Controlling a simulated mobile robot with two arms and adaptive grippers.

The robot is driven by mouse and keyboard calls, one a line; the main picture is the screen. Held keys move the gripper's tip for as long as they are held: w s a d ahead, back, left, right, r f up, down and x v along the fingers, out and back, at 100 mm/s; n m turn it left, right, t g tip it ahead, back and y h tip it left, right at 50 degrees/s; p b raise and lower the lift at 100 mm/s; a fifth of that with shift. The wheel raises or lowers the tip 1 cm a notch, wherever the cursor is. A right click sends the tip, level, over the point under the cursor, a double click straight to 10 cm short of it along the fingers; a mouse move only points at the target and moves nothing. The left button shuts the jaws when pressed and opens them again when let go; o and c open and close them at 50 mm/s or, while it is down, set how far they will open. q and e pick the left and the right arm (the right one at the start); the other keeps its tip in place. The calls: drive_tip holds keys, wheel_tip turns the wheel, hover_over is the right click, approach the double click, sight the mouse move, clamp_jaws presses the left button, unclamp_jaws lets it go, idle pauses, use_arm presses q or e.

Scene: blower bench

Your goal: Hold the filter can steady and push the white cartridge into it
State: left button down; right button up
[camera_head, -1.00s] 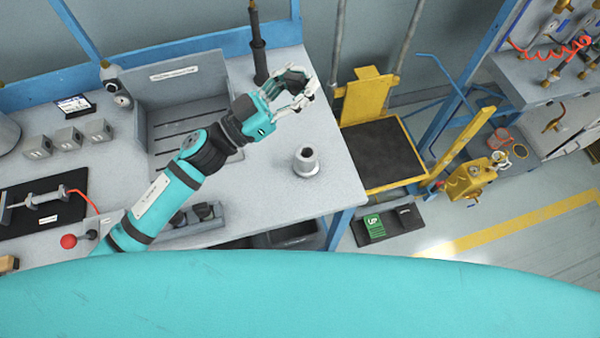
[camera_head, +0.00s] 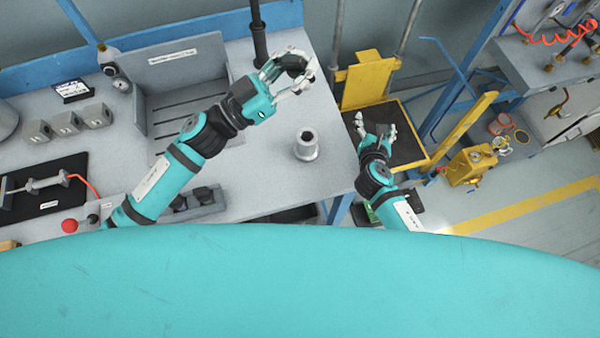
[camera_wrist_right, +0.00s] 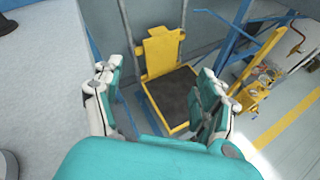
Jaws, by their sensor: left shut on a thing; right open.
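The white cartridge (camera_head: 306,146), a pale hollow cylinder on a wider foot, stands upright near the bench's right edge. My left gripper (camera_head: 291,74) is above the bench, behind the cartridge and apart from it. It is shut on a dark round thing, likely the filter can (camera_head: 294,62), mostly hidden by the fingers. My right gripper (camera_head: 376,127) is open and empty, just right of the bench edge and of the cartridge. In the right wrist view its spread fingers (camera_wrist_right: 157,82) have nothing between them. A grey rounded part, perhaps the cartridge (camera_wrist_right: 8,164), is cut off at lower left.
A black upright post (camera_head: 258,35) stands behind my left gripper. A yellow cart with a dark top (camera_head: 408,148) is beyond my right gripper. Grey blocks (camera_head: 66,123) and a black mat (camera_head: 62,165) lie on the bench's left. The bench around the cartridge is clear.

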drive_tip(key=a+r+n, duration=0.2)
drive_tip(key=s+a+r+n+t+y, duration=0.1)
drive_tip(key=a+r+n, duration=0.1)
drive_tip(key=a, duration=0.1)
drive_tip(key=s+a+r+n+t+y, duration=0.1)
drive_tip(key=a+r+n, duration=0.1)
drive_tip(key=a+r, duration=0.1)
drive_tip(key=shift+a+n, duration=0.15)
drive_tip(key=shift+n, duration=0.15)
drive_tip(key=s+a+n+y, duration=0.1)
drive_tip(key=s+a, duration=0.2)
drive_tip(key=a, duration=0.1)
drive_tip(key=m+g+h, duration=0.1)
drive_tip(key=m+h, duration=0.1)
drive_tip(key=m, duration=0.1)
approach(306, 147)
drive_tip(key=shift+g, duration=0.3)
drive_tip(key=x, duration=1.1)
drive_tip(key=shift+w+r, duration=0.2)
drive_tip(key=shift+w, duration=0.2)
drive_tip(key=c, duration=1.4)
